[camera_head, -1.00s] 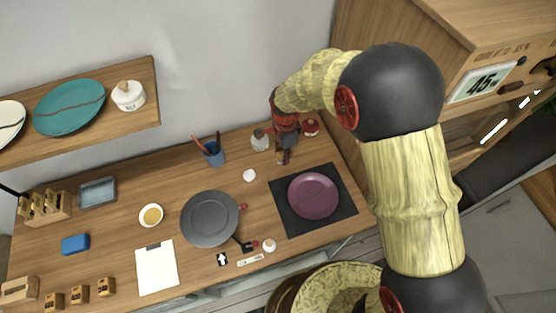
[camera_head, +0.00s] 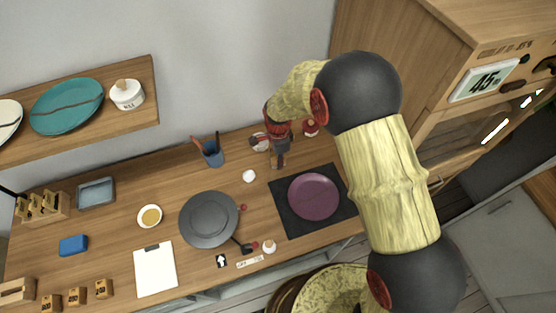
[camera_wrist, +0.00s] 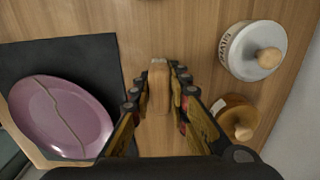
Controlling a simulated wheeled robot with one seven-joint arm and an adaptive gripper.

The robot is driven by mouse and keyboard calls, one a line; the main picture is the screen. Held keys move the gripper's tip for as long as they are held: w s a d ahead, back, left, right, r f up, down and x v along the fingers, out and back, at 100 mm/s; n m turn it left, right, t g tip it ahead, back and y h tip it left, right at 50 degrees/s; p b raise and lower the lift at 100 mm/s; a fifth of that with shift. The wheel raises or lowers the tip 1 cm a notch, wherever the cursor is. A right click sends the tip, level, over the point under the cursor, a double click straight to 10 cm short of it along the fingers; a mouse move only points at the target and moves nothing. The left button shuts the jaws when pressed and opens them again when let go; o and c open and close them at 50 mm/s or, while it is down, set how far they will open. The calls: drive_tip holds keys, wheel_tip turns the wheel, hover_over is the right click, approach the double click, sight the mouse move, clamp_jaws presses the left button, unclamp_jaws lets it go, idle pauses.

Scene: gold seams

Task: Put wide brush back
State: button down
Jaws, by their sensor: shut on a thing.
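My gripper (camera_head: 279,150) is shut on the wide brush, over the back of the worktop. In the wrist view the fingers (camera_wrist: 160,95) close around the brush's pale wooden body (camera_wrist: 159,82). The brush's far end is hard to make out, and I cannot tell whether it touches the worktop. The blue cup (camera_head: 212,154) stands to the left of my gripper in the head view, with a few thin handled tools standing in it.
A purple plate (camera_head: 313,197) lies on a dark mat (camera_head: 290,226). A silver-labelled jar (camera_wrist: 254,50) and a brown jar (camera_wrist: 237,117) stand close beside the gripper. A grey round plate (camera_head: 208,219) and small white piece (camera_head: 249,176) lie to the left.

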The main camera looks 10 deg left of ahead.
drive_tip(key=c, duration=1.7)
unclamp_jaws()
drive_tip(key=s+d+r+n+t+p, duration=0.1)
drive_tip(key=d+r, duration=0.3)
drive_tip(key=r, duration=0.8)
drive_tip(key=s+d+r+n+p, duration=0.15)
drive_tip(key=d+r, duration=0.25)
drive_tip(key=r, duration=0.7)
drive_tip(key=s+d+r+n+t, duration=0.3)
drive_tip(key=s+d+r+n, duration=0.3)
drive_tip(key=s+d+r, duration=0.55)
drive_tip(key=s+d+r+n, duration=0.1)
drive_tip(key=s+d, duration=0.1)
drive_tip(key=s, duration=0.1)
drive_tip(key=s+d+r+n+t, duration=0.1)
drive_tip(key=s+d+n, duration=0.1)
drive_tip(key=s, duration=0.1)
drive_tip(key=s+d+r+n, duration=0.1)
drive_tip(key=s, duration=0.1)
drive_tip(key=shift+s+d+t+b, duration=0.3)
drive_tip(key=shift+s+d+b, duration=0.05)
drive_tip(key=shift+s+d, duration=0.05)
